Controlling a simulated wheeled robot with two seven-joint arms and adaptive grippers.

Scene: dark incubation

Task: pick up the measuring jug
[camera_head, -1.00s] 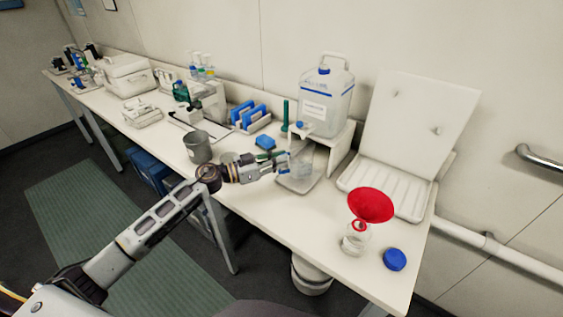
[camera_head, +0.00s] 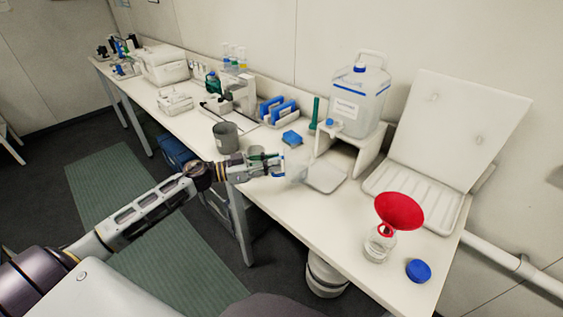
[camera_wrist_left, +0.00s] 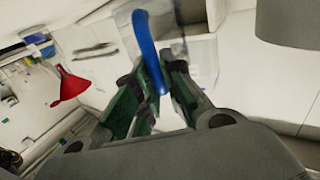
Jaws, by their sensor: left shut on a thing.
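The measuring jug (camera_head: 297,172) is clear with a blue handle. My left gripper (camera_head: 275,165) is shut on its handle, with the jug to the left of the tray under the carboy's tap. In the left wrist view the blue handle (camera_wrist_left: 148,55) runs between the green-padded fingers (camera_wrist_left: 155,92), and the clear jug body (camera_wrist_left: 190,45) is partly visible behind it. Whether the jug clears the table is hard to tell. My right gripper is not in view.
A carboy (camera_head: 355,98) stands on a white stand behind a tray (camera_head: 327,176). A grey beaker (camera_head: 226,136) and a blue block (camera_head: 291,138) are near the gripper. A red funnel (camera_head: 399,211) in a clear bottle and a blue lid (camera_head: 418,271) are at right.

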